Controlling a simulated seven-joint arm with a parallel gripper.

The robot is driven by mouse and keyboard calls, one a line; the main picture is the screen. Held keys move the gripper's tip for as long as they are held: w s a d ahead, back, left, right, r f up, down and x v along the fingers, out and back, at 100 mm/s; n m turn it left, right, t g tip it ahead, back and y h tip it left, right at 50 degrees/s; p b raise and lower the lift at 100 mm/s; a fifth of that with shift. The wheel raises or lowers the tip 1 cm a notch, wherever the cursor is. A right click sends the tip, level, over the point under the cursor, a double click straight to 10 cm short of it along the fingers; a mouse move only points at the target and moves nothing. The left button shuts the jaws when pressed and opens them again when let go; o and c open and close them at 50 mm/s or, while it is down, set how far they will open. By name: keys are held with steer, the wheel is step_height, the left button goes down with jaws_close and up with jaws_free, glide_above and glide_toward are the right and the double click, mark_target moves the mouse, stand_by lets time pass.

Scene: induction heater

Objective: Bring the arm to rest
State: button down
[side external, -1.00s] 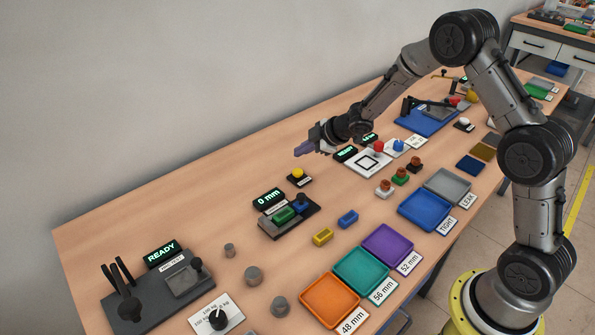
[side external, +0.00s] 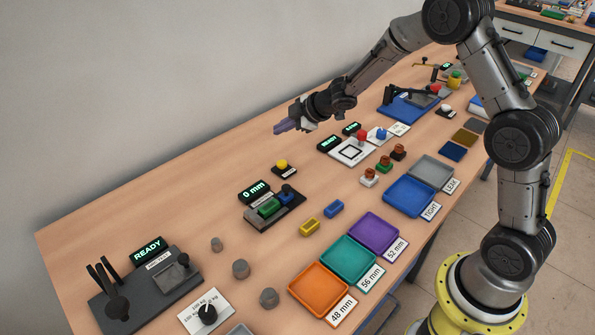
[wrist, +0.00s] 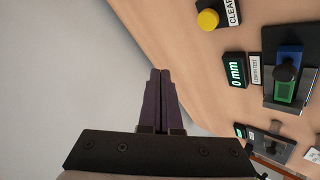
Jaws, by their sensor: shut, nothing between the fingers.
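My gripper (side external: 279,129) is raised above the back part of the table in the side external view, pointing left toward the wall. Its purple fingers are together and hold nothing. In the wrist view the shut fingers (wrist: 160,75) point at the line where the table's back edge meets the grey wall. Nothing touches the gripper. The arm reaches over the table from the yellow base at the lower right.
The wooden table (side external: 150,220) carries a length tester (side external: 275,208) with a "0 mm" display, a yellow button (side external: 282,164), and orange (side external: 318,288), teal and purple trays. Blue and grey trays stand farther right. The table's back left is bare.

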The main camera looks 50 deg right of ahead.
steer(key=s+r+m+t+h, duration=0.15)
steer(key=s+r, duration=0.35)
steer(key=r, duration=0.6)
steer(key=s+r+m+t+h, duration=0.15)
steer(key=s+r, duration=0.25)
steer(key=r, duration=0.7)
steer(key=s+r+m, duration=0.3)
steer(key=s+m, duration=0.1)
steer(key=s, duration=0.8)
steer(key=s+a+f+m+g, duration=0.1)
steer(key=s+f+g, duration=0.1)
steer(key=s, duration=0.4)
steer(key=s+a+f+m+g, duration=0.1)
steer(key=s+f+m+g, duration=0.1)
steer(key=s+f, duration=0.3)
steer(key=s+f+m+g+y, duration=0.1)
steer(key=s+f+g, duration=0.2)
steer(key=s, duration=0.6)
steer(key=shift+s+a+f+m, duration=0.15)
steer(key=shift+a+f+m, duration=0.2)
steer(key=shift+f, duration=0.35)
